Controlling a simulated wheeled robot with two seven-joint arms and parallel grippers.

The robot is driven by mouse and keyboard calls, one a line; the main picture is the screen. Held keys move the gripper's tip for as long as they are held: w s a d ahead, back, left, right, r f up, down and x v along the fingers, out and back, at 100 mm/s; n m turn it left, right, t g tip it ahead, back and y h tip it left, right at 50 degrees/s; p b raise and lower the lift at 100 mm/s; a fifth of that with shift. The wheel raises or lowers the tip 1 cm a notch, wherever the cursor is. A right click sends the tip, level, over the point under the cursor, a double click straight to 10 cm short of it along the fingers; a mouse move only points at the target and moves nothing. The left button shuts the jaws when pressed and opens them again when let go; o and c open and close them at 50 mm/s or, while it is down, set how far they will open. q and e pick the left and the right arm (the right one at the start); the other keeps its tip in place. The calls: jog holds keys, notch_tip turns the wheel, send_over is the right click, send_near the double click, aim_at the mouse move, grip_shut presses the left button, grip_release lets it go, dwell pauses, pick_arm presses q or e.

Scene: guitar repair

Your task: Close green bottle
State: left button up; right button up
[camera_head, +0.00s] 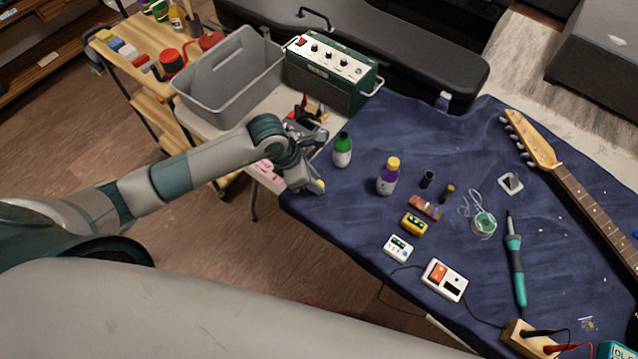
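The green bottle (342,152) stands upright on the blue cloth near its left edge. It has a white label, and its top looks dark; I cannot tell whether a cap is on it. A small black cylinder (427,179) stands on the cloth to the right, beyond a purple bottle with a yellow cap (388,178). My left gripper (316,186) is just left of and nearer than the green bottle, at the cloth's edge and apart from the bottle. Its fingers are small and seen from behind, so their opening is unclear. My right gripper is out of view.
A grey tote (232,80) and a green amplifier (330,72) stand behind. Right of the bottles lie small pedals, a solder spool (484,223), a soldering iron (516,268) and a guitar neck (590,205). The cloth behind the bottles is mostly clear.

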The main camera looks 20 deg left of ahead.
pick_arm(q)
grip_shut()
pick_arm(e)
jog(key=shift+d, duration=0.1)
pick_arm(q)
jog(key=shift+r+b, duration=0.45)
jog(key=shift+r, duration=0.25)
notch_tip(320, 180, up, 3)
jog(key=shift+w+f+b, duration=0.1)
jog(key=shift+f+b, duration=0.1)
jog(key=shift+b, duration=0.4)
jog(key=s+d+r+b, duration=0.2)
jog(key=s+d+r, duration=0.5)
jog(key=d, duration=0.1)
jog(key=shift+s+d+b, duration=0.4)
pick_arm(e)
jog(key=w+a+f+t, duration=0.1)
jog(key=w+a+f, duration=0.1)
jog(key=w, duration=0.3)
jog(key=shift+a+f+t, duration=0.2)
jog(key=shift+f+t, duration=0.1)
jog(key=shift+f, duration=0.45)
